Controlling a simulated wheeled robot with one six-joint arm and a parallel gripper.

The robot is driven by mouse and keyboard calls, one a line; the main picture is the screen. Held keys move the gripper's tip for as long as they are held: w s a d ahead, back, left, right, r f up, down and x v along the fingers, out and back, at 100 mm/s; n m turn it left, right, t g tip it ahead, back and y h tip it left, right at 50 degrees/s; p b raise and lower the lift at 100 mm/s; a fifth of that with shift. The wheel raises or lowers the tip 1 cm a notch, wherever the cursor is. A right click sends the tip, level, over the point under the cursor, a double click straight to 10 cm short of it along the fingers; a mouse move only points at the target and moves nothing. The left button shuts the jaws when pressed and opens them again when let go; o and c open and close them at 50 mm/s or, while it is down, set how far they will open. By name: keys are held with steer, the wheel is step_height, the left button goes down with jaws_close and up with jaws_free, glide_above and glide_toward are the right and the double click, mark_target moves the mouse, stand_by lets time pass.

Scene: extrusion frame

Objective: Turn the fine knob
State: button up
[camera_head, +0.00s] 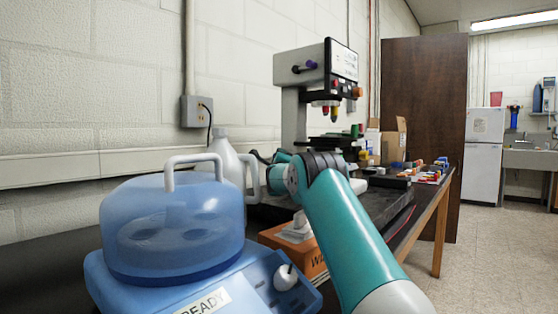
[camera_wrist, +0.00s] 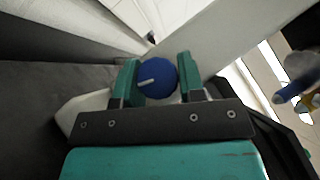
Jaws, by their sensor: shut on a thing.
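The knob is round and dark blue with a pale line on its face (camera_wrist: 157,77); it shows in the wrist view. My gripper (camera_wrist: 157,80) has its two teal fingers on either side of the knob and is shut on it. The pale line runs nearly level, tilting up to the right. The microscope-like instrument (camera_head: 300,112) stands on the bench in the head view, with a screen on its upper right. My teal arm reaches toward its base, and the gripper and the knob are hidden there.
A blue domed machine with a handle (camera_head: 172,232) stands close at the front left. A white bottle (camera_head: 229,163) is behind it. An orange box (camera_head: 300,252) lies near my arm. Coloured small items (camera_head: 428,174) and cardboard boxes (camera_head: 392,142) are farther along the bench.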

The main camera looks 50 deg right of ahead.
steer(key=o, duration=0.9)
steer(key=shift+b+v, duration=1.25)
steer(key=shift+v, duration=2.55)
steer(key=shift+d, duration=0.1)
